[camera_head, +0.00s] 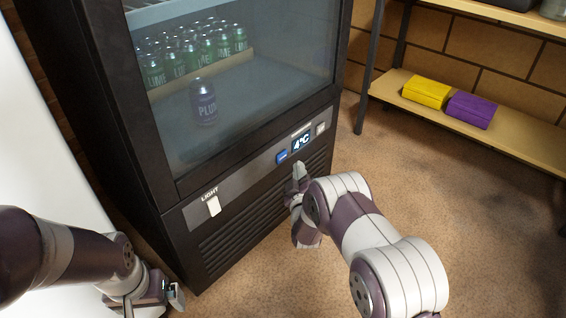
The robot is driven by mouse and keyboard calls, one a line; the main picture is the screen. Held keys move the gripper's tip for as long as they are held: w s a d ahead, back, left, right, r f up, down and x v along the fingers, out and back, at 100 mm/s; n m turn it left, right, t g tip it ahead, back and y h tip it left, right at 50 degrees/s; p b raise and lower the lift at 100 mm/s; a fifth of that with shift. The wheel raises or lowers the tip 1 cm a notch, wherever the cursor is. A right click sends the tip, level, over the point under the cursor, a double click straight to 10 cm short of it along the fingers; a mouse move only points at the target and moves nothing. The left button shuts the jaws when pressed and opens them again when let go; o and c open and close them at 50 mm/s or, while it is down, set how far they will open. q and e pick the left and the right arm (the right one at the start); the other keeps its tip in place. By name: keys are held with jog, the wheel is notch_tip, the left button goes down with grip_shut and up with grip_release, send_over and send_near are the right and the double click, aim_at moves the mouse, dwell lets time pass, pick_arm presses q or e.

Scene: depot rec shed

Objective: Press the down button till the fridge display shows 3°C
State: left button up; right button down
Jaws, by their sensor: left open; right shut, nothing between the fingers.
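The fridge display (301,142) reads 4°C on the front panel of the black fridge (180,197). A blue button (282,156) is just left of the display, and a pale button (320,128) is to its right. Their markings are too small to read. My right gripper (299,172) is shut and empty, its tip just below the blue button and the display. I cannot tell whether it touches the panel. My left gripper (172,300) is open and empty, low at the left in front of the fridge.
A white light switch (213,206) is on the panel's left. Behind the glass stand several green cans (205,48) and a purple can (203,102). A wooden shelf (510,140) at right holds a yellow box (427,92) and a purple box (472,110). Floor between is clear.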

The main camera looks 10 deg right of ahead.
aim_at(282, 157)
jog(key=shift+w+a+b, duration=0.35)
jog(key=shift+w+a, duration=0.45)
jog(key=shift+w, duration=0.2)
jog(key=shift+w, duration=0.15)
dwell(1.3)
jog(key=shift+w+a, duration=0.2)
jog(key=shift+a, duration=0.05)
jog(key=shift+w+a+b, duration=0.25)
jog(key=shift+w+b, duration=0.05)
dwell(0.6)
jog(key=shift+r, duration=0.1)
jog(key=shift+s+d+p, duration=0.5)
jog(key=shift+s+p, duration=0.05)
jog(key=shift+s, duration=0.1)
